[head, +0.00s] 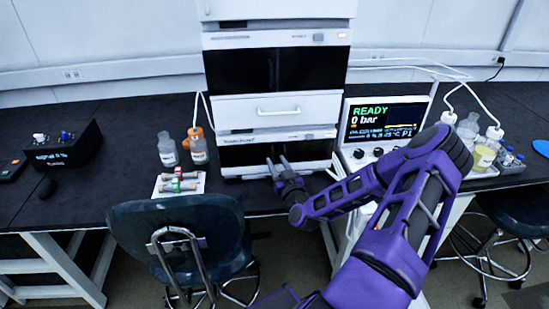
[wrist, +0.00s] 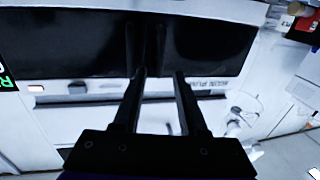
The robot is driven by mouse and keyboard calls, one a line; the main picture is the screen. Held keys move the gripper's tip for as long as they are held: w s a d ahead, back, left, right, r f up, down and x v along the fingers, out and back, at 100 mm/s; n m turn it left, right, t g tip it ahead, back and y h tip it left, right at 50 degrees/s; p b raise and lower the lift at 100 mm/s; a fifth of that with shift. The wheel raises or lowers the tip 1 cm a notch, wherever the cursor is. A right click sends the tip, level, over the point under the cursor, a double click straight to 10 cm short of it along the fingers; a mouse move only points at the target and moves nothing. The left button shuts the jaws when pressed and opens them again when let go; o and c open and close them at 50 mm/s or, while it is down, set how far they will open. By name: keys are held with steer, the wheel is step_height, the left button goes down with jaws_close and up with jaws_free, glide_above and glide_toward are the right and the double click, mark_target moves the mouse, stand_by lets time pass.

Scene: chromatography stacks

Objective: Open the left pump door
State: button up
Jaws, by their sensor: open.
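A white instrument stack stands on the bench in the head view. Its lowest unit has a dark glossy front door (head: 305,152) under a white strip with a small button. A larger dark door (head: 270,70) sits higher, above a white drawer (head: 275,109) with a bar handle. I cannot tell which dark door is the left pump door. My gripper (head: 276,160) is open and empty in front of the lowest unit. In the wrist view my gripper (wrist: 160,73) has its fingers apart near a dark glossy panel (wrist: 80,45) and its white strip (wrist: 75,90); contact is unclear.
A screen (head: 385,119) reading READY stands right of the stack. Bottles (head: 198,148) and a white tray with several cartridges (head: 179,186) sit to its left. More bottles (head: 484,152) stand at the right. A chair (head: 180,232) stands before the bench. The far left bench is partly clear.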

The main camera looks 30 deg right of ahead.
steer(key=shift+x, duration=1.35)
jaws_close()
stand_by(0.4)
